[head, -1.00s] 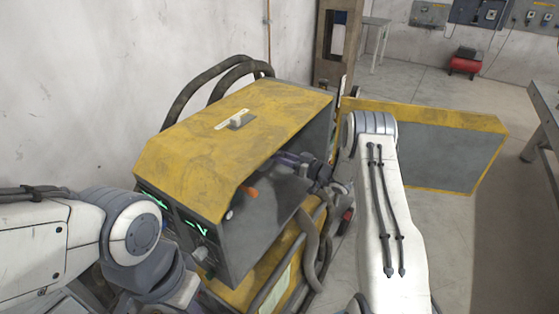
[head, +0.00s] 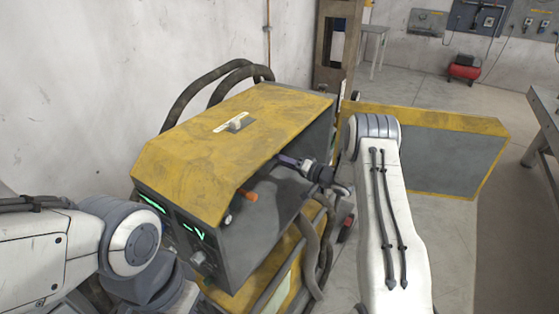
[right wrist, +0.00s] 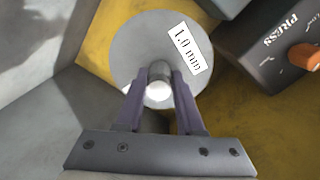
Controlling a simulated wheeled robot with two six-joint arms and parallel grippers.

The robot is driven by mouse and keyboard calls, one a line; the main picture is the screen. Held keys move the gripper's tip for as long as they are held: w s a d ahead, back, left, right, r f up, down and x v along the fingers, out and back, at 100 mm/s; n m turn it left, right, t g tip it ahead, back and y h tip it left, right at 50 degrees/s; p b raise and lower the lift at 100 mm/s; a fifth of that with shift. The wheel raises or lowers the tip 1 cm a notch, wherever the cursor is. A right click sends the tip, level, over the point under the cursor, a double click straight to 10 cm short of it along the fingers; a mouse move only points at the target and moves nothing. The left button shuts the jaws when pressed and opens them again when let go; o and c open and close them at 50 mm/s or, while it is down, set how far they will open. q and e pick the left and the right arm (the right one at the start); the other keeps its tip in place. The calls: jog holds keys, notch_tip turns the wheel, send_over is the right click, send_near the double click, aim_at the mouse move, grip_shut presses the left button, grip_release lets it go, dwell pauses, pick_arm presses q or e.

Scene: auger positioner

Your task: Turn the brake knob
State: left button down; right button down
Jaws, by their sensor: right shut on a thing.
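The brake knob (right wrist: 157,92) shows in the right wrist view as a small grey stub with a bright, pale end. It stands out from the middle of a round grey disc (right wrist: 135,50) that bears a white "1.0 mm" label. My right gripper (right wrist: 158,77) has its two purple fingers shut on the knob, one on each side. In the head view my right gripper (head: 283,159) reaches into the open side of the yellow and grey machine (head: 235,143); the knob cannot be made out there. My left gripper is not in view; only the left arm shows at lower left.
A dark block (right wrist: 265,45) marked "PRESS" with an orange lever (right wrist: 305,56) sits right of the disc. The machine's open side panel (head: 435,150) extends to the right. Hoses (head: 318,235) hang below the opening.

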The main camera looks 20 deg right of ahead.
jog(key=shift+d+m, duration=0.1)
jog(key=shift+m, duration=0.2)
jog(key=c, duration=0.5)
grip_release()
jog(key=b+v, duration=0.3)
jog(key=v, duration=0.7)
jog(key=shift+s+d+b, duration=0.15)
jog(key=shift+b, duration=0.15)
